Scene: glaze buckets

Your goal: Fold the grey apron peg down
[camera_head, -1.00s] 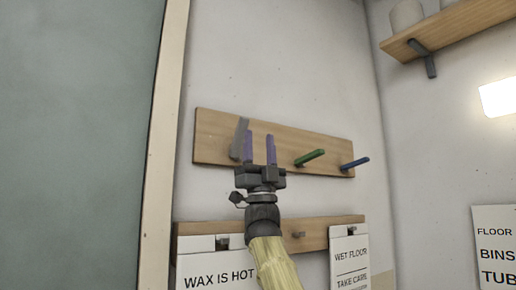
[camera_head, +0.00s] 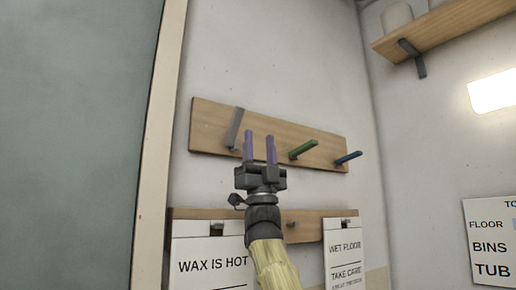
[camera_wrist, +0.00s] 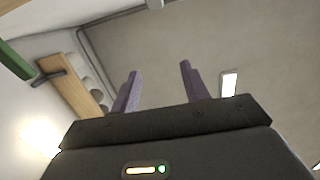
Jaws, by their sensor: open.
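The grey apron peg (camera_head: 234,127) is at the left end of the upper wooden board (camera_head: 212,138) in the head view. It points up and leans slightly right. The green peg (camera_head: 303,149) and the blue peg (camera_head: 348,158) stick out from the board further right. My gripper (camera_head: 259,147) is open and empty, its two purple fingers pointing up just right of the grey peg. The left finger looks close to the grey peg's lower part; I cannot tell whether they touch. In the wrist view my gripper (camera_wrist: 157,88) has nothing between its fingers.
Below is a second wooden rail (camera_head: 300,224) with hanging signs, "WAX IS HOT" (camera_head: 210,265) and "WET FLOOR" (camera_head: 345,255). A shelf (camera_head: 440,30) is at upper right. A door-like green panel (camera_head: 75,140) stands at left. The wall above the board is clear.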

